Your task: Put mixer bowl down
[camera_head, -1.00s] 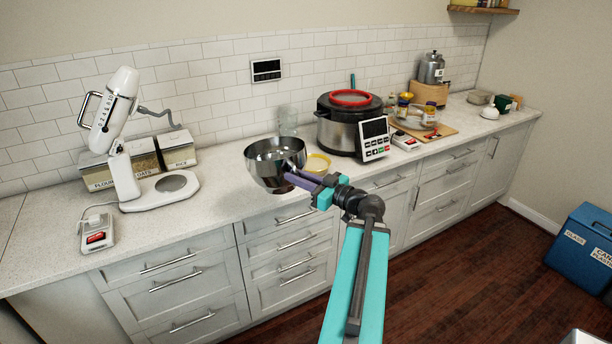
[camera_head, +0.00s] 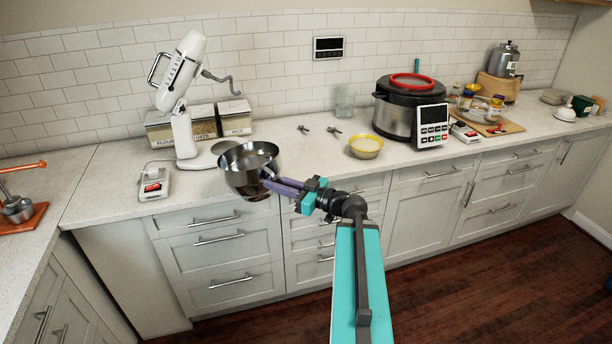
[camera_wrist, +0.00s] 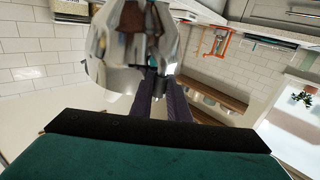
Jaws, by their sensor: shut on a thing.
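The shiny metal mixer bowl (camera_head: 246,168) is held upright by my gripper (camera_head: 272,180) at the front edge of the counter, in front of the mixer. The gripper is shut on the bowl's right side. The bowl hides part of the mixer's base; whether it touches the counter I cannot tell. In the wrist view the bowl (camera_wrist: 130,50) fills the upper middle, with the gripper fingers (camera_wrist: 160,92) at it. The white stand mixer (camera_head: 183,95) has its head tilted up, with a dough hook pointing right.
A small scale-like device (camera_head: 154,184) lies left of the mixer, and canisters (camera_head: 203,122) stand behind it. A yellow bowl (camera_head: 366,146), a glass (camera_head: 345,102) and a large cooker (camera_head: 398,110) stand to the right. The counter (camera_head: 310,165) is mostly clear between the metal bowl and yellow bowl.

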